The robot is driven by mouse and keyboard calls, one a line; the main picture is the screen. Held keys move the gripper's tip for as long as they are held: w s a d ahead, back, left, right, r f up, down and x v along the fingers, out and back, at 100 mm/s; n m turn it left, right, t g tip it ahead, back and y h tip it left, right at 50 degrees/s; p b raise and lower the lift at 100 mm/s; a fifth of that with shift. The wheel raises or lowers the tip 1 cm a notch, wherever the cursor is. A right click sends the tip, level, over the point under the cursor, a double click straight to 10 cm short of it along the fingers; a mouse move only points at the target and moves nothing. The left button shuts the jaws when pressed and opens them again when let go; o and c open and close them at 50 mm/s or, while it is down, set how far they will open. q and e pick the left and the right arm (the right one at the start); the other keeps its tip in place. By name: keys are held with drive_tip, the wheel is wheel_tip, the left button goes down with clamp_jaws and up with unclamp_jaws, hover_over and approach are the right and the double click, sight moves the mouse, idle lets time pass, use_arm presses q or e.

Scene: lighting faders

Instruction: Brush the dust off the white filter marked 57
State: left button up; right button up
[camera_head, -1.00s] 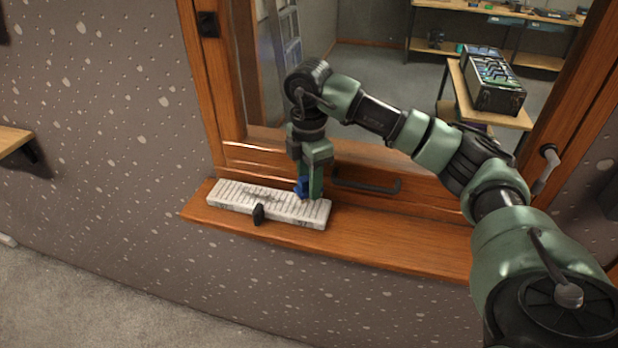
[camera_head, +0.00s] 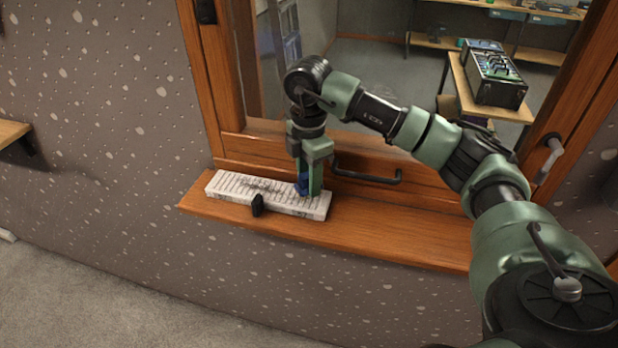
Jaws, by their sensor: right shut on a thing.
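A long white ribbed filter (camera_head: 225,186) lies flat on the wooden window sill (camera_head: 400,240). A dark grey dusty patch runs along the middle of its top. A small black tab (camera_head: 257,205) is at its front edge. No number can be read on it. My right gripper (camera_head: 308,188) points down over the filter's right end. It is shut on a small blue thing (camera_head: 302,186), which is mostly hidden by the fingers and looks close to or touching the filter. Whether it is a brush cannot be told. My left gripper is not in view.
A wooden-framed window with a dark bar handle (camera_head: 366,177) stands close behind the sill. A black lever handle (camera_head: 549,158) is at the right. The sill right of the filter is clear. Beyond the glass, a box with electronics (camera_head: 492,75) sits on a table.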

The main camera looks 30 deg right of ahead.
drive_tip(key=shift+f+b, duration=0.6)
drive_tip(key=shift+f, duration=0.4)
drive_tip(key=shift+r, duration=0.1)
